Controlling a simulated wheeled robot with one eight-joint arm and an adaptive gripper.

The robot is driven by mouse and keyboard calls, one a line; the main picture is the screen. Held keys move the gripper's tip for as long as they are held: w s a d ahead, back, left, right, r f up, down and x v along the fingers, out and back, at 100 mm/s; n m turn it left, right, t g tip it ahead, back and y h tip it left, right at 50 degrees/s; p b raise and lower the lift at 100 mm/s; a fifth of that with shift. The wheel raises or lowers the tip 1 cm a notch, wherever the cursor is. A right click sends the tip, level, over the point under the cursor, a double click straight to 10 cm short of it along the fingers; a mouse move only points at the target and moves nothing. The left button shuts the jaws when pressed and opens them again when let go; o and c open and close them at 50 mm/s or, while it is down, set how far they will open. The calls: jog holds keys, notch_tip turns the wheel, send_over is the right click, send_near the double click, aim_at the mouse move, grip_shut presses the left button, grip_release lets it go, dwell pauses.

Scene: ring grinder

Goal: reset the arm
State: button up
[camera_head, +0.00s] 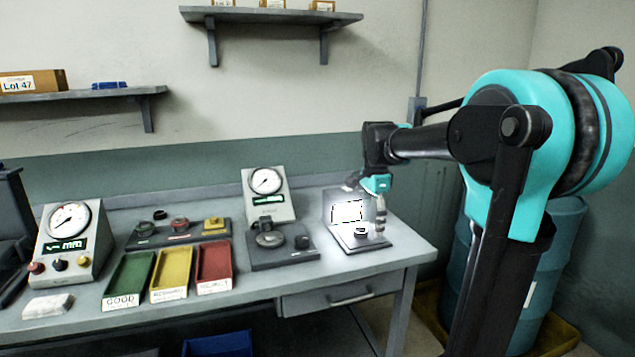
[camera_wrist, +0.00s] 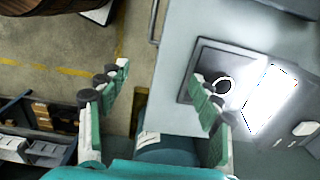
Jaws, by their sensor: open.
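My arm reaches in from the right in the head view, and my gripper (camera_head: 379,212) hangs over the right end of the grey workbench (camera_head: 330,262). In the wrist view my gripper (camera_wrist: 160,74) has its two green-padded fingers spread wide, with nothing between them. A brightly lit station with a dark base plate (camera_head: 376,246) stands under and beside it; the plate also shows in the wrist view (camera_wrist: 205,55). A small dark ring-like part (camera_head: 361,232) sits on that plate. Whether a fingertip touches anything there cannot be told.
A dial gauge (camera_head: 265,190) and a fixture (camera_head: 283,258) stand left of the station. Green (camera_head: 130,276), yellow (camera_head: 172,272) and red (camera_head: 214,265) trays lie further left. A blue barrel (camera_head: 545,270) stands right of the bench. Wall shelves hang above.

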jog(key=s+d+f+n+t, duration=0.2)
jog(key=s+f+n, duration=0.5)
jog(key=s+f, duration=0.3)
jog(key=s+d+f+n+t, duration=0.2)
jog(key=s+f+n, duration=0.5)
jog(key=s+f, duration=0.4)
